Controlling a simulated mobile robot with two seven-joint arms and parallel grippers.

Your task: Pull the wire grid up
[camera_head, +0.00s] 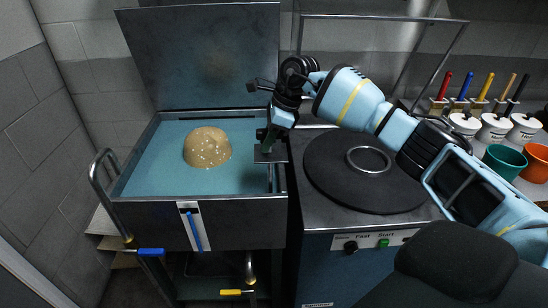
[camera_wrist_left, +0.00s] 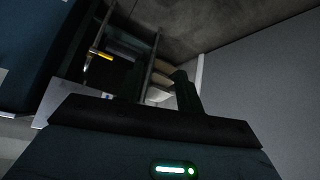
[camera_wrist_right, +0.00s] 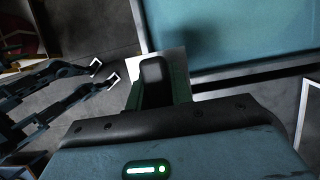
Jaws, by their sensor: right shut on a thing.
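My right gripper (camera_head: 267,146) is at the right rim of the open water tank (camera_head: 215,228). In the right wrist view its fingers (camera_wrist_right: 158,82) are shut on a flat grey plate (camera_wrist_right: 173,62), which also shows in the head view (camera_head: 270,153); I cannot tell whether this plate is part of the wire grid. No wire mesh shows in the water. A tan dome (camera_head: 207,147) rises out of the blue water left of the gripper. My left gripper (camera_wrist_left: 186,92) shows only in its wrist view, as a dark finger; its opening is unclear.
The tank lid (camera_head: 205,55) stands raised behind. A round black plate (camera_head: 364,172) with a metal ring lies on the unit to the right. White pots and coloured cups (camera_head: 504,158) stand at far right. A blue-handled lever (camera_head: 150,252) and yellow-handled lever (camera_head: 236,292) are below the tank.

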